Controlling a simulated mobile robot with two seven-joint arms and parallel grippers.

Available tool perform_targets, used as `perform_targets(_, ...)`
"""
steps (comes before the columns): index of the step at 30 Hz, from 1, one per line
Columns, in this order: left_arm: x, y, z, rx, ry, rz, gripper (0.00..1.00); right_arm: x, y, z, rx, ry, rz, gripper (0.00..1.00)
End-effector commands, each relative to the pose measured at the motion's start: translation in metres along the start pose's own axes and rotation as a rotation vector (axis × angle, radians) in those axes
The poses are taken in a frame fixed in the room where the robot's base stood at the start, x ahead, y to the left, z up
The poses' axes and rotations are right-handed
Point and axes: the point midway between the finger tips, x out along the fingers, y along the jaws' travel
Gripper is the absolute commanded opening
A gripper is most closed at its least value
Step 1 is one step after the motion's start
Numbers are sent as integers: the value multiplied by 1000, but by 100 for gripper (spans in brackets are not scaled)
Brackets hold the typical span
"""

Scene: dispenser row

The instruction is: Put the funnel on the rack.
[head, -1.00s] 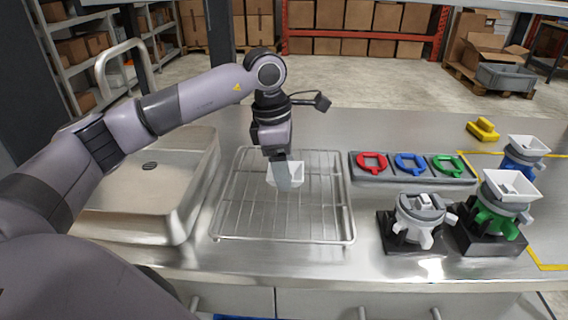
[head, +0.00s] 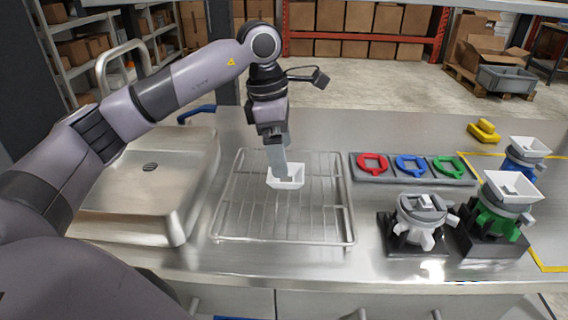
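The white funnel (head: 288,184) is at the middle of the wire rack (head: 249,236) and appears to rest on its bars, rim up. My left gripper (head: 281,171) points down at the funnel from above, with its fingertip overlapping the funnel's rear left rim. Only one finger shows clearly, so I cannot tell whether it grips the rim or is apart from it. My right gripper is not in view.
A sink basin (head: 190,205) with a tap lies left of the rack. To the right are a tray (head: 412,175) of red, blue and green rings, a grey dispenser (head: 419,222), and green (head: 492,222) and blue (head: 520,165) dispensers with white funnels. A yellow object (head: 484,131) lies behind.

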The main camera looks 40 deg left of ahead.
Motion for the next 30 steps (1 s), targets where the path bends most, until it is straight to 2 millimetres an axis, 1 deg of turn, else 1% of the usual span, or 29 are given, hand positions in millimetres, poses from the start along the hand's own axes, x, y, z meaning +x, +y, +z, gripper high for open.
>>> perform_targets(1, -13, 0, 1, 0, -4, 4, 96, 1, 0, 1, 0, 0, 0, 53)
perform_targets(6, -48, 0, 1, 0, -3, 2, 96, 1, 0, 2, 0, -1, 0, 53)
perform_targets(9, -62, 0, 1, 0, -2, 1, 96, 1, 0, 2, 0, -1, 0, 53)
perform_targets(12, -72, 0, 1, 1, -1, 0, 96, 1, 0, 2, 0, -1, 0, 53)
perform_targets(17, -77, 0, 0, 1, 0, -2, 96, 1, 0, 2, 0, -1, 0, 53)
perform_targets(30, -76, 0, 0, 1, 0, -1, 96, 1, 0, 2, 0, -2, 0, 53)
